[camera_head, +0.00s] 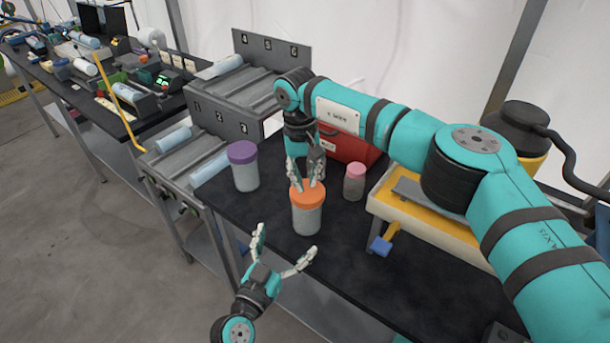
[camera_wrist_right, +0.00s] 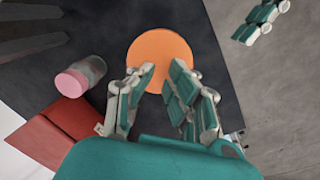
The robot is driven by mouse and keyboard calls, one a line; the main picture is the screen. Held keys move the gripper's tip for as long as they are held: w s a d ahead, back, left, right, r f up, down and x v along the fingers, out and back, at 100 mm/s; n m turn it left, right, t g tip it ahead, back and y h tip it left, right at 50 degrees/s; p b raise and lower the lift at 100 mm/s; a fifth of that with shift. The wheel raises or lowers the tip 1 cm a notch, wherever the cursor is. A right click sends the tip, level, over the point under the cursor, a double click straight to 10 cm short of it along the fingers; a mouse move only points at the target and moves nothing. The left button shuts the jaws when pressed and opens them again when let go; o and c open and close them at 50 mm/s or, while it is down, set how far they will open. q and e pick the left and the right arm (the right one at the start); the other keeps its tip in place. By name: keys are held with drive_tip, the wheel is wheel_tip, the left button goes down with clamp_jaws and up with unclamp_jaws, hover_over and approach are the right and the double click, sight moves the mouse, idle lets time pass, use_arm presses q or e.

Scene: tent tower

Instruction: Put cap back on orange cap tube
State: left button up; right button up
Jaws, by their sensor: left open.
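The orange cap tube (camera_head: 306,217) stands upright on the dark table, a grey body under an orange cap (camera_head: 307,194). The cap sits on top of the tube; whether it is fully seated I cannot tell. It also shows from above in the right wrist view (camera_wrist_right: 160,55). My right gripper (camera_head: 306,183) points down at the cap, its fingers apart with a gap narrower than the cap. In the right wrist view its fingertips (camera_wrist_right: 163,78) overlap the cap's near edge; contact is unclear. My left gripper (camera_head: 286,240) is open and empty, in front of the tube.
A purple-capped tube (camera_head: 244,170) stands left of the orange one, and a smaller pink-capped tube (camera_head: 354,184) to its right. A red box (camera_head: 345,150) is behind. Grey numbered racks (camera_head: 218,121) stand at the left.

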drive_tip(key=shift+d+f+b, duration=0.1)
drive_tip(key=shift+f+b, duration=0.4)
drive_tip(key=shift+f, duration=0.3)
drive_tip(key=shift+a+r+p, duration=0.15)
drive_tip(key=shift+r+p, duration=0.6)
drive_tip(key=shift+r, duration=0.85)
drive_tip(key=shift+a+r+p, duration=0.15)
drive_tip(key=shift+r+p, duration=0.6)
drive_tip(key=shift+r, duration=0.85)
drive_tip(key=shift+w+f, duration=0.1)
